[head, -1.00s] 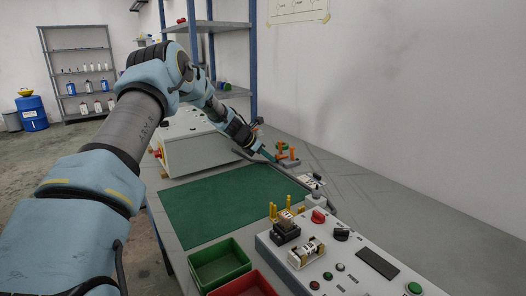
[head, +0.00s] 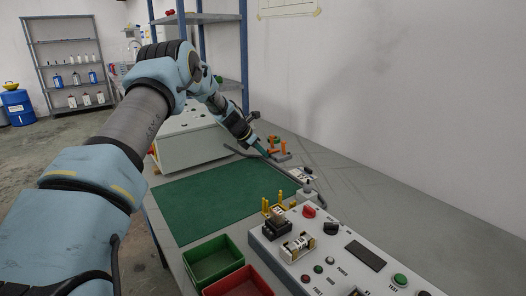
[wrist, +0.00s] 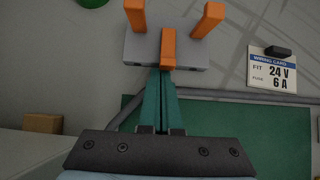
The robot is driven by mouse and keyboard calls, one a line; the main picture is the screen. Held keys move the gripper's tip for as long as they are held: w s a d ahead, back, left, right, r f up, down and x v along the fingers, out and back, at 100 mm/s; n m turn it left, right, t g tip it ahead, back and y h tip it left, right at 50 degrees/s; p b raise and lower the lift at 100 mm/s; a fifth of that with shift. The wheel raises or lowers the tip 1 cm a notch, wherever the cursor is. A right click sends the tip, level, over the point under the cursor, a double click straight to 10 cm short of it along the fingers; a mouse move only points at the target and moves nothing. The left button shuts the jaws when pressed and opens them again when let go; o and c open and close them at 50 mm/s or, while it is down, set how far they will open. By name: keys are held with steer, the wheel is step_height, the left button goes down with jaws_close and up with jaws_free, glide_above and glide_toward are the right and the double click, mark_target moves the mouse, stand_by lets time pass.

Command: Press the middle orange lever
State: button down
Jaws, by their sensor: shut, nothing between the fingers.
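A grey block (wrist: 190,52) carries three orange levers, at the top of the wrist view. The left lever (wrist: 135,15) and right lever (wrist: 208,20) point toward the top of the picture. The middle lever (wrist: 168,50) sits lower and its end reaches toward my fingertips. My gripper (wrist: 161,75) is shut and empty, its green fingers pointing at the block just below the middle lever. Whether the tips touch it I cannot tell. In the head view the levers (head: 284,147) stand at the far end of the bench, with my gripper (head: 266,155) at their near left, partly hiding the block.
A wiring card (wrist: 272,69) lies right of the block. A green mat (head: 205,200) lies nearer. A control panel (head: 330,262) with knobs stands at the front right, beside a green bin (head: 200,268) and a red bin (head: 240,285). A white cabinet (head: 190,145) stands to the left.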

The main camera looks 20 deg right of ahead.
steer(key=shift+d+r+y+p, duration=0.1)
steer(key=shift+r+y+p, duration=0.25)
steer(key=shift+y+p, duration=0.95)
